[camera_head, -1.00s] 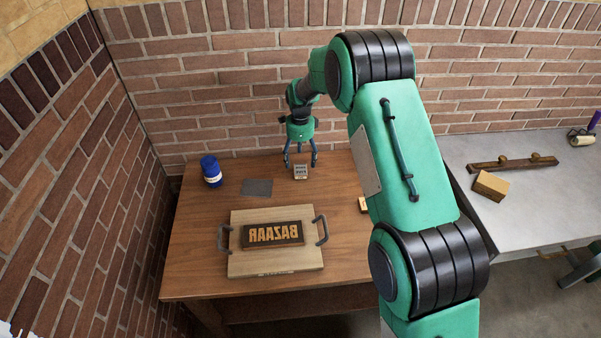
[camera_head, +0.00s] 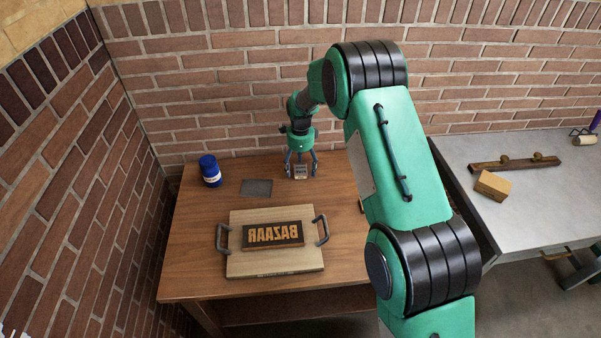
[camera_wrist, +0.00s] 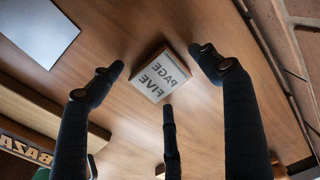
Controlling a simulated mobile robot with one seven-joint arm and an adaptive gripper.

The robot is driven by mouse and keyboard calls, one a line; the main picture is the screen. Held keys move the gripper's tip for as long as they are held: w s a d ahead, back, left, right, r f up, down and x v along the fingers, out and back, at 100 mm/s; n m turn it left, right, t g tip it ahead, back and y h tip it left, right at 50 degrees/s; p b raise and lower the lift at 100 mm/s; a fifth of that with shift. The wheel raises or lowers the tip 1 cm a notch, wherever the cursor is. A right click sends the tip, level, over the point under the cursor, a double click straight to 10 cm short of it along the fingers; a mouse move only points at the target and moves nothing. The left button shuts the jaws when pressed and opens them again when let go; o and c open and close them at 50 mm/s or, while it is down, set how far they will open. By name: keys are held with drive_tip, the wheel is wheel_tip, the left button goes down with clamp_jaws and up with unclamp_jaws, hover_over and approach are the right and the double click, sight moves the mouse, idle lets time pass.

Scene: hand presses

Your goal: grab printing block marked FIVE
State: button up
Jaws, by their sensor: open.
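The printing block marked PAGE FIVE (camera_head: 300,172) stands on the wooden table near the back wall, with pale lettering face and wooden sides. In the wrist view the block (camera_wrist: 160,76) shows mirrored lettering and lies between my spread fingers. My gripper (camera_head: 300,173) points down over the block, its fingers around it on either side. In the wrist view my gripper (camera_wrist: 165,85) is open, and I see no finger clearly pressing on the block.
A tray (camera_head: 235,267) with a BAZAAR block (camera_head: 273,235) lies in front. A grey plate (camera_head: 256,188) and a blue jar (camera_head: 210,171) are to the left. The brick wall (camera_head: 230,125) rises close behind. A grey bench (camera_head: 530,205) stands at right.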

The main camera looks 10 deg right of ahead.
sight(301, 170)
idle(0.3)
drive_tip(key=c, duration=1.4)
drive_tip(key=shift+r, duration=0.2)
drive_tip(key=shift+r+p, duration=0.3)
drive_tip(key=shift+r, duration=0.25)
drive_tip(key=shift+s+r+p, duration=0.2)
drive_tip(key=shift+r+p, duration=0.05)
drive_tip(key=shift+r, duration=0.35)
drive_tip(key=shift+s+r+p, duration=0.15)
drive_tip(key=shift+r+p, duration=0.05)
drive_tip(key=shift+r, duration=0.4)
drive_tip(key=s, duration=0.5)
drive_tip(key=s+d+p, duration=0.1)
drive_tip(key=s, duration=0.4)
drive_tip(key=s+d+r+p, duration=0.1)
drive_tip(key=s, duration=0.4)
drive_tip(key=shift+s+r, duration=0.1)
